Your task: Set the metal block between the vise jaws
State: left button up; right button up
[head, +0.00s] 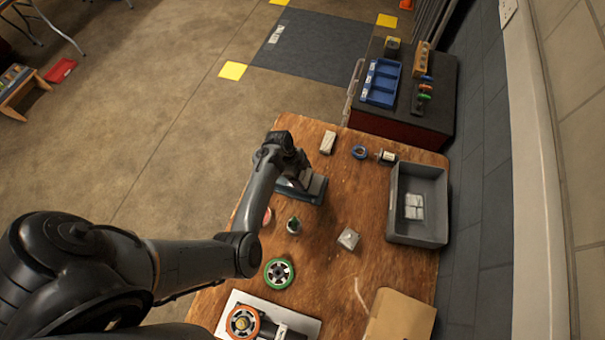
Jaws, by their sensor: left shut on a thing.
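The vise (316,190), blue-grey with a lighter metal top, stands on the wooden workbench (375,200) toward its far left side. My left gripper (300,178) is right over the vise, pointing down at the jaws. It is shut on a small piece that I take to be the metal block. The gripper and wrist hide most of that piece, so I cannot tell whether it sits between the jaws or just above them. My right gripper is not in view.
A pale grey block-like piece (348,239) lies mid-bench. A small bottle (294,225) and a green-rimmed wheel (279,273) stand near my left forearm. A grey bin (418,235) is at the right; a beige block (328,142) and blue tape (359,152) lie at the back.

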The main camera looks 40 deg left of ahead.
pick_arm(q)
jog(key=shift+f+b, duration=0.4)
jog(key=shift+f, duration=0.35)
jog(key=o, duration=1.2)
jog(key=shift+a+r, duration=0.15)
jog(key=shift+r, duration=0.35)
jog(key=p+v, duration=0.1)
jog(key=v, duration=0.9)
jog(key=shift+s+f, duration=0.1)
